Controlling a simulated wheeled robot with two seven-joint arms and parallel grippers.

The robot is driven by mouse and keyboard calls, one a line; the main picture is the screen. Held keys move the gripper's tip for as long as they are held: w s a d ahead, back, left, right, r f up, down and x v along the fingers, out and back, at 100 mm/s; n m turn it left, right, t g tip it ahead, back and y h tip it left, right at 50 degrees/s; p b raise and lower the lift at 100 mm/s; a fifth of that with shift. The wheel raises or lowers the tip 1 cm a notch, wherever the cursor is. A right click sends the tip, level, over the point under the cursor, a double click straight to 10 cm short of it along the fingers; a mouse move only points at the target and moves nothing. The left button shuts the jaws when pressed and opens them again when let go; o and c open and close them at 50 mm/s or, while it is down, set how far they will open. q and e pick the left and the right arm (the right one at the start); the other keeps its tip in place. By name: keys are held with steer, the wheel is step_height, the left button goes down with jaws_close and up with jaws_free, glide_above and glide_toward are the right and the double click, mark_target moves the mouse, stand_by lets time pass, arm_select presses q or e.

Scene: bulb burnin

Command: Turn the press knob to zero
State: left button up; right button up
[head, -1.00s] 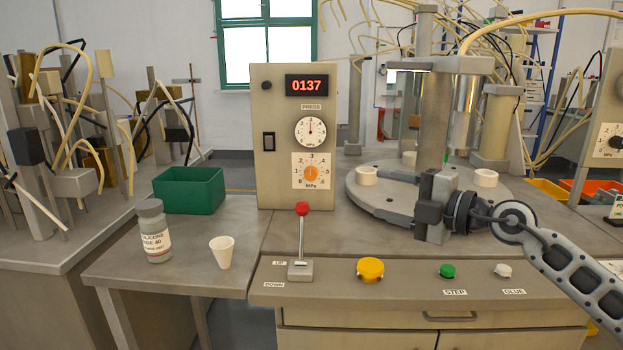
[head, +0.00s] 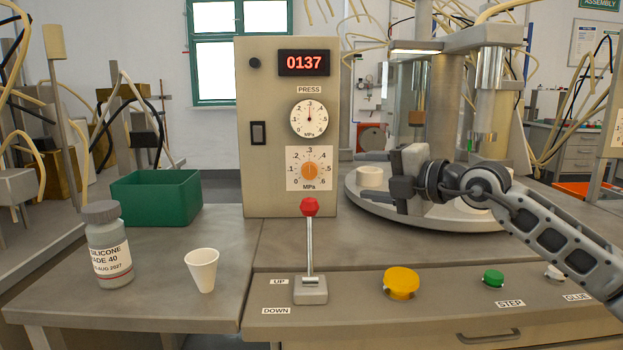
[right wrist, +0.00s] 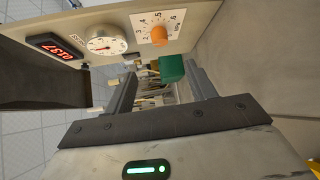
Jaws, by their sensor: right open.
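The press knob (head: 309,170) is a round orange knob on a white MPa scale, low on the beige press panel (head: 255,190). Its exact setting is too small to read surely. The red display (head: 303,62) reads 0137. My right gripper (head: 398,172) is open and empty, to the right of the panel, apart from the knob. In the right wrist view the knob (right wrist: 159,36) shows beyond and above the open fingers (right wrist: 161,74). My left gripper is not in view.
A lever with a red ball (head: 309,207) stands upright before the panel. A round turntable (head: 365,205) with white rings lies behind my gripper. A green bin (head: 155,197), a bottle (head: 108,245) and a white cup (head: 202,270) stand on the left. Yellow (head: 400,282) and green (head: 493,278) buttons are in front.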

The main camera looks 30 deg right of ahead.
mark_target(312, 172)
steer(key=p+x, duration=0.4)
steer(key=x, duration=0.9)
steer(key=shift+w, duration=0.3)
steer(key=shift+w+a+f, duration=0.1)
steer(key=shift+w+a, duration=0.1)
steer(key=shift+w, duration=0.3)
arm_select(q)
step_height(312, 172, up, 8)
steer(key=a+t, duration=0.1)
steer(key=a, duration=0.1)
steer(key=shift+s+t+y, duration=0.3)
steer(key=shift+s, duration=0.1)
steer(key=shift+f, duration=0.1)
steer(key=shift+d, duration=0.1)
arm_select(e)
steer(key=c, duration=1)
